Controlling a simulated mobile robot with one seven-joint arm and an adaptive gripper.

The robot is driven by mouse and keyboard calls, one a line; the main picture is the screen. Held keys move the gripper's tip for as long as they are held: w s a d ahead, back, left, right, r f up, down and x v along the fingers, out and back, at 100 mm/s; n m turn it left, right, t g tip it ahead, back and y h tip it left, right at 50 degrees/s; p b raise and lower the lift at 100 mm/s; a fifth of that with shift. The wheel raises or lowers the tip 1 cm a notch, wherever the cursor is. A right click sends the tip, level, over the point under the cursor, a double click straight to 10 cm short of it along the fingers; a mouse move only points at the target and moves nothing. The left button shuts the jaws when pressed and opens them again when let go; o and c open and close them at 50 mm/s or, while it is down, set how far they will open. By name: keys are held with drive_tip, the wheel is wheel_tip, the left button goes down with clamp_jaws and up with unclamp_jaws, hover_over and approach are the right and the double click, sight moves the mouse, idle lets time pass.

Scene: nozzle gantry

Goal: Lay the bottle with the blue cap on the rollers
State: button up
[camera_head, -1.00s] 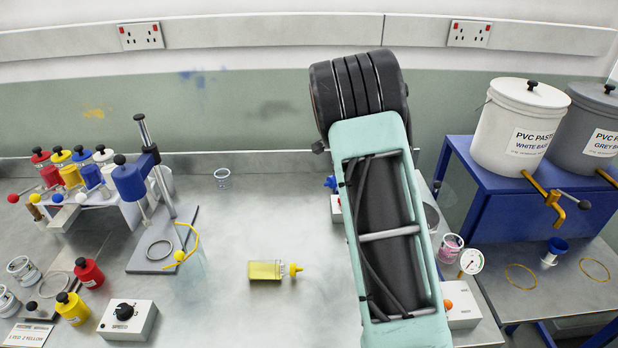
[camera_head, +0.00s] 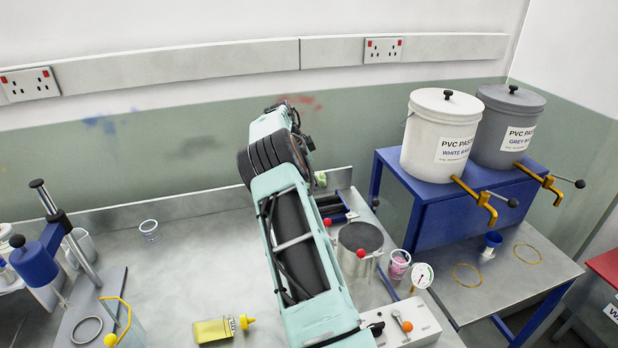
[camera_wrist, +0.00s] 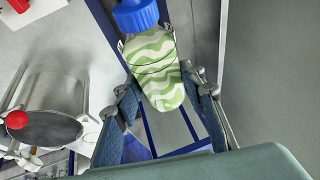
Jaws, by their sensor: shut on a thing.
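The bottle with the blue cap (camera_wrist: 160,72) has wavy green and white bands and fills the upper middle of the wrist view, its blue cap (camera_wrist: 135,14) at the top edge. My gripper (camera_wrist: 163,92) is shut on the bottle's body, one finger on each side. Blue and grey rails (camera_wrist: 172,133) show below and behind the bottle, apparently the roller stand; the gap to them is hard to judge. In the head view the roller stand (camera_head: 337,208) is partly hidden behind my arm, and my gripper is mostly hidden there.
A metal pot (camera_head: 360,238) with a red knob stands right of my arm and also shows in the wrist view (camera_wrist: 45,110). A pink-labelled cup (camera_head: 398,265), a gauge (camera_head: 421,275) and a control box (camera_head: 400,322) are nearby. A yellow bottle (camera_head: 215,330) lies to the left.

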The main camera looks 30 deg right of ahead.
wheel_tip(320, 180, down, 4)
drive_tip(key=shift+f+b, duration=0.1)
drive_tip(key=shift+b, duration=0.7)
wheel_tip(320, 180, down, 4)
drive_tip(key=b, duration=0.3)
drive_tip(key=shift+r, duration=0.25)
drive_tip(key=o, duration=1.4)
drive_tip(key=shift+c, duration=0.2)
drive_tip(key=shift+r, duration=0.15)
drive_tip(key=shift+r+p, duration=1.95)
drive_tip(key=shift+r, duration=1.95)
